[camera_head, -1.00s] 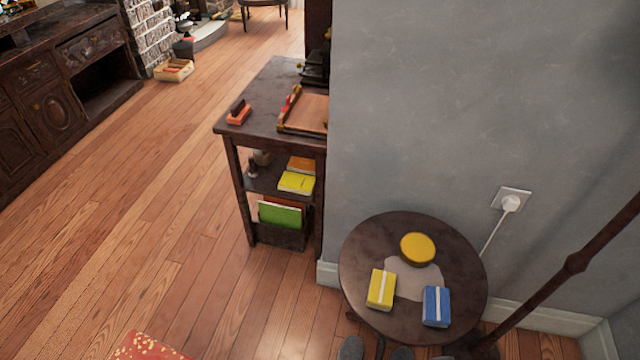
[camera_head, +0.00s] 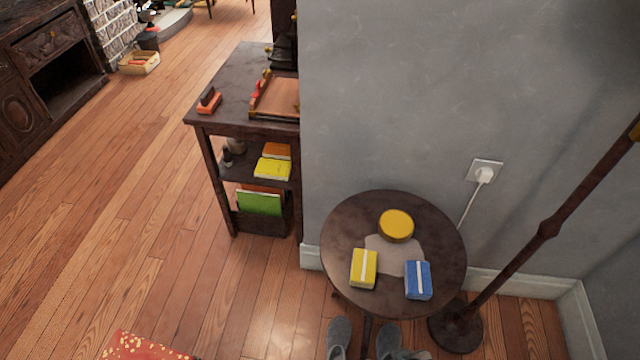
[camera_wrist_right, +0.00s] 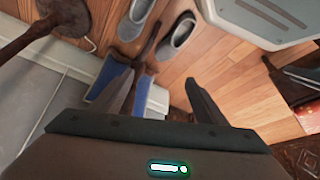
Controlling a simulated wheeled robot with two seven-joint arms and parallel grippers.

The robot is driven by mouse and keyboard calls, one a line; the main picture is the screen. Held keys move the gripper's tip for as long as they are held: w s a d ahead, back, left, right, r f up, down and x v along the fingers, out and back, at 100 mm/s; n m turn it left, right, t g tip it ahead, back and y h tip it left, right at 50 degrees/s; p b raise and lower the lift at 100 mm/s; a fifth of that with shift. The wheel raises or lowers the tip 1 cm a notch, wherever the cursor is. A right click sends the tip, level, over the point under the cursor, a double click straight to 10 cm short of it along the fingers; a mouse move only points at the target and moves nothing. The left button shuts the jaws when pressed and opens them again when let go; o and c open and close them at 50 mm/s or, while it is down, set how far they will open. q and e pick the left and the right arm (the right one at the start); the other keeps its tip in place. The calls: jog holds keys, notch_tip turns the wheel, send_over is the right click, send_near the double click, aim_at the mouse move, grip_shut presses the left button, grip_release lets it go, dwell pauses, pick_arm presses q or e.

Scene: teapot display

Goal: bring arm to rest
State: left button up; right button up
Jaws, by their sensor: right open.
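My right gripper (camera_wrist_right: 165,78) shows in the right wrist view, with its two dark fingers spread apart. Beyond and beside its fingers are a blue item (camera_wrist_right: 108,82) and a white item (camera_wrist_right: 152,98); I cannot tell their exact distance. No object is visibly clamped. Neither gripper shows in the head view, and my left gripper is in no view.
A round dark table (camera_head: 340,227) holds a yellow round tin (camera_head: 396,225), a yellow packet (camera_head: 364,268) and a blue packet (camera_head: 418,280). Grey slippers (camera_head: 340,334) lie below it. A lamp stand (camera_head: 549,228) is at right, a shelf (camera_head: 232,92) behind left. Open floor (camera_head: 120,210) lies left.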

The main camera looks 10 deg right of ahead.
jog(key=s+a+f+t, duration=0.1)
jog(key=s+f, duration=0.2)
jog(key=f, duration=1.1)
jog(key=shift+s+y, duration=0.15)
jog(key=shift+y, duration=0.15)
